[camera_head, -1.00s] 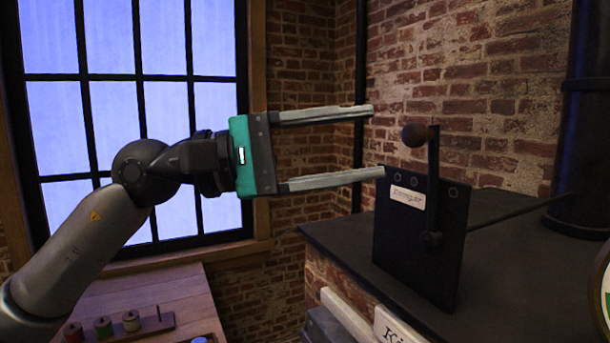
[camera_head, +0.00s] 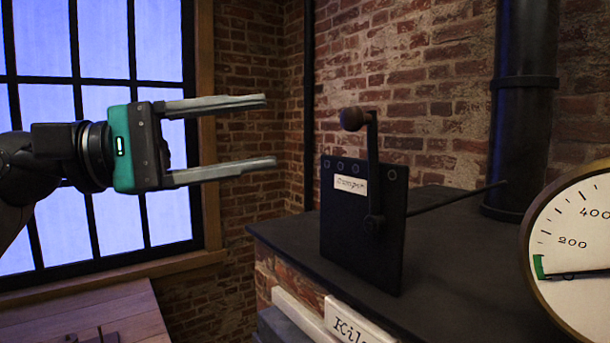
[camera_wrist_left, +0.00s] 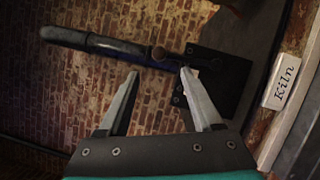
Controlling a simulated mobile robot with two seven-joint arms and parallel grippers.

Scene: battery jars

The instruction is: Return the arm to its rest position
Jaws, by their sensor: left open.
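My left gripper (camera_head: 270,130) is open and empty in the head view, its two grey fingers pointing right. It is in the air to the left of a black damper plate (camera_head: 362,240) with a small label. There is a clear gap between the fingertips and the lever. In the left wrist view the open fingers (camera_wrist_left: 159,72) show with the black plate (camera_wrist_left: 228,80) beyond them. My right gripper is not in view.
The plate stands on a dark kiln top (camera_head: 455,260) with a "Kiln" sign (camera_head: 355,325). A thin rod runs to a black pipe (camera_head: 522,110). A round gauge (camera_head: 575,225) is at the right. A window (camera_head: 100,45) and a wooden table (camera_head: 90,308) are at the left.

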